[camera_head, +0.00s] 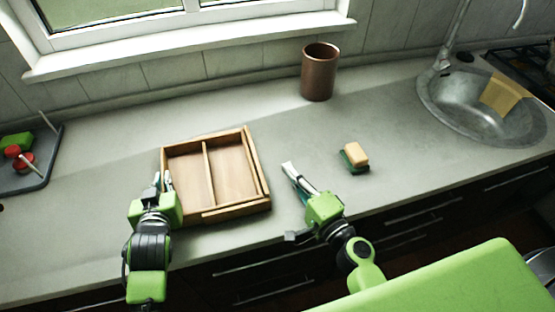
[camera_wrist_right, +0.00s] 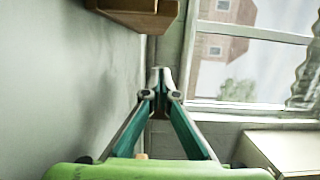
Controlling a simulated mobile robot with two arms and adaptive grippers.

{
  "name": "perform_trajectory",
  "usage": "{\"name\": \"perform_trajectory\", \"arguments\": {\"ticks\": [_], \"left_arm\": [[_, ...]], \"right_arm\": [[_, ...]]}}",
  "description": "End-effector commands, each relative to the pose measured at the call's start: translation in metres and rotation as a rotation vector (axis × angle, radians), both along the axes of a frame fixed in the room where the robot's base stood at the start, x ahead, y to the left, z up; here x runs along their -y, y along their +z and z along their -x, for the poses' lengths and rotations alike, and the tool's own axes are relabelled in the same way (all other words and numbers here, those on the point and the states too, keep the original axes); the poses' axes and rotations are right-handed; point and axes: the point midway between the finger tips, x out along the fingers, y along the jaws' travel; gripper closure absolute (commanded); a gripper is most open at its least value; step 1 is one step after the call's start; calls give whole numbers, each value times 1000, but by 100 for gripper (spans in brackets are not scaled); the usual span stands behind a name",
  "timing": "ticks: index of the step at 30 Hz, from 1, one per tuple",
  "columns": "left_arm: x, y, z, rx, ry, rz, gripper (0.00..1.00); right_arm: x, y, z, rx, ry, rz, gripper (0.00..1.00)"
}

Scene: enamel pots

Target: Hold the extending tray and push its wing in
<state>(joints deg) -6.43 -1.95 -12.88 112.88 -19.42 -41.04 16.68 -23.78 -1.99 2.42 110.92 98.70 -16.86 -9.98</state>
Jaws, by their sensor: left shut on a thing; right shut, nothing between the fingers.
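The extending tray (camera_head: 207,212) is a wooden tray with a divider, lying on the grey counter below the window. Its wing (camera_head: 257,165) is the right-hand side piece, lying close along the tray body with a thin gap. My left gripper (camera_head: 163,181) is shut on the tray's left wall. My right gripper (camera_head: 289,169) is shut and empty, just right of the wing and apart from it. In the right wrist view the closed fingertips (camera_wrist_right: 160,75) are together with nothing between them, and a wooden corner of the tray (camera_wrist_right: 140,10) shows at the top.
A brown cylindrical pot (camera_head: 319,75) stands at the back. A sponge (camera_head: 354,157) lies right of my right gripper. A sink (camera_head: 470,110) with a yellow cloth (camera_head: 502,95) is at the right. A dark tray (camera_head: 40,165) with red and green items is at far left. Counter between tray and pot is clear.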

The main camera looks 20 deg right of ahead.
Motion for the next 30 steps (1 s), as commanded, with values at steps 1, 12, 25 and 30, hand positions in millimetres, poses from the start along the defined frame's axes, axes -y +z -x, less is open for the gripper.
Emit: {"name": "perform_trajectory", "arguments": {"ticks": [1,12,25,30], "left_arm": [[-1,0,0,-1,1,-2,100],[-2,0,0,0,3,-3,100],[-2,0,0,1,3,-3,74],[-2,0,0,1,2,-3,74]], "right_arm": [[3,-1,10,-4,-4,-2,100],[10,0,39,1,-2,1,100],[10,0,39,0,-2,1,100],[10,0,39,0,-2,1,100]]}}
